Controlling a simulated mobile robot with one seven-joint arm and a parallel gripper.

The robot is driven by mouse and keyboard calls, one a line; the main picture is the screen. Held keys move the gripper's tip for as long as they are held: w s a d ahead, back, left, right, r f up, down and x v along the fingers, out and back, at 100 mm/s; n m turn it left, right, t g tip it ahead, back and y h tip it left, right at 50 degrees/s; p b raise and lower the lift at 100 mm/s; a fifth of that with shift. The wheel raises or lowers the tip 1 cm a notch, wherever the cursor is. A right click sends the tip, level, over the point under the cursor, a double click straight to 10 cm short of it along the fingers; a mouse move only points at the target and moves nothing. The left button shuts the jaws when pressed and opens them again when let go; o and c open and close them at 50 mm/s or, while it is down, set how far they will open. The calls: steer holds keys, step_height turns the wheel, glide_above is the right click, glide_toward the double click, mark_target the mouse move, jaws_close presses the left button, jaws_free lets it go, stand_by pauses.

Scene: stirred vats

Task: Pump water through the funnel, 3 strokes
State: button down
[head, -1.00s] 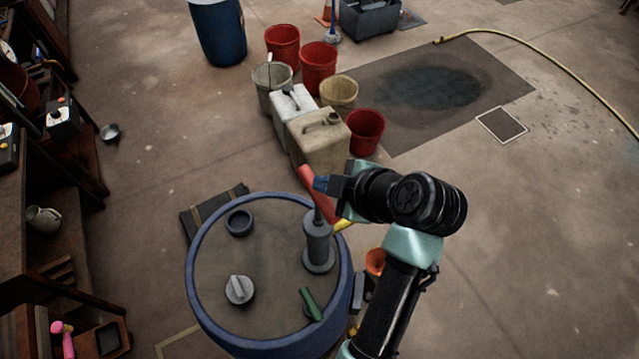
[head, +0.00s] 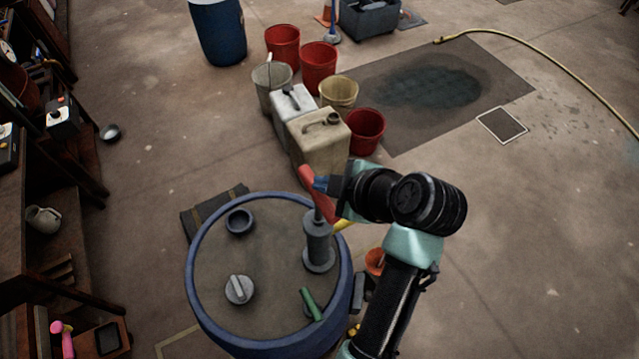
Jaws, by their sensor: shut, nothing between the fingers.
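The hand pump (head: 318,243) stands upright on the lid of a blue-rimmed drum (head: 192,290). It has a grey body and a red handle (head: 329,208) at its top. A short yellow piece (head: 344,225), perhaps its spout, shows beside it. My gripper (head: 321,184) is shut with its blue fingertips at the upper end of the red handle; nothing is visibly held, and I cannot tell whether they touch. An orange piece (head: 375,261), which may be the funnel, is partly hidden behind my arm, right of the drum. No water flow is visible.
On the lid are a grey cap (head: 239,289), an open dark ring (head: 239,221) and a green piece (head: 311,304). Jerrycans (head: 320,145) and several buckets (head: 366,130) stand behind. A shelf (head: 25,200) lines the left.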

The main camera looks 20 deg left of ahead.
steer(key=shift+f+b, duration=0.3)
steer(key=shift+f, duration=0.1)
steer(key=shift+s+f+b, duration=0.1)
steer(key=shift+f+b, duration=2.65)
steer(key=shift+f, duration=0.55)
stand_by(2.0)
steer(key=shift+r, duration=0.1)
steer(key=shift+r+p, duration=2.55)
steer(key=shift+r, duration=1.1)
steer(key=shift+r+p, duration=2.1)
steer(key=shift+r, duration=0.9)
